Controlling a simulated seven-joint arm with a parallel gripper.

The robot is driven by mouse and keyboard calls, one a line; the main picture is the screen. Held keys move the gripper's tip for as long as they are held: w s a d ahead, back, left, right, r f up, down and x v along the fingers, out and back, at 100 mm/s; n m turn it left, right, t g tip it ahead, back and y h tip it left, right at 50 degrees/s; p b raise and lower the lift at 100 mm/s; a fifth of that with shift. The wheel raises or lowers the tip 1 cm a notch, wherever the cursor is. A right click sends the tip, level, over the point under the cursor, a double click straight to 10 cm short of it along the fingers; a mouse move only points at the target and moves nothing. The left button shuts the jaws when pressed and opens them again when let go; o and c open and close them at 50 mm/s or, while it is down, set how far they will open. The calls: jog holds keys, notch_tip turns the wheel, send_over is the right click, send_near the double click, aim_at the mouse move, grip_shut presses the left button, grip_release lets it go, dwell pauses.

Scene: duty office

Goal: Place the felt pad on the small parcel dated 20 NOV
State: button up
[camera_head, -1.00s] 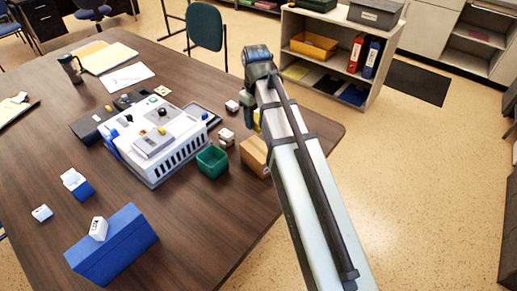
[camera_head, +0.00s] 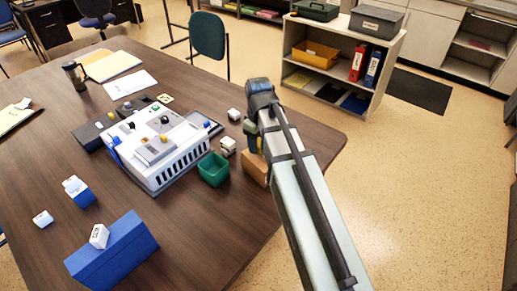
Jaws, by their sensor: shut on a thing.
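My gripper (camera_head: 251,137) is at the far end of my arm, low over the right part of the table near the brown box. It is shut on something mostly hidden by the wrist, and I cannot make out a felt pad. Small white parcels stand about: one (camera_head: 234,114) just left of my gripper, others (camera_head: 228,146) behind the green bin. A white parcel with dark lettering (camera_head: 99,236) is on the blue box. Another (camera_head: 42,219) lies at the left, and one (camera_head: 73,185) is on a small blue block. Their dates are too small to read.
The large white machine (camera_head: 162,148) fills the table's middle. The green bin (camera_head: 213,170) and brown box (camera_head: 256,168) stand between it and my arm. The blue box (camera_head: 112,252) is at the front left. The table's front middle (camera_head: 200,225) is clear.

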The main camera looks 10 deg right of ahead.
aim_at(259, 141)
jog(key=shift+f, duration=1.65)
jog(key=shift+f, duration=0.2)
jog(key=o, duration=1)
jog(key=shift+r, duration=0.15)
notch_tip(259, 141, up, 12)
jog(key=shift+r, duration=0.1)
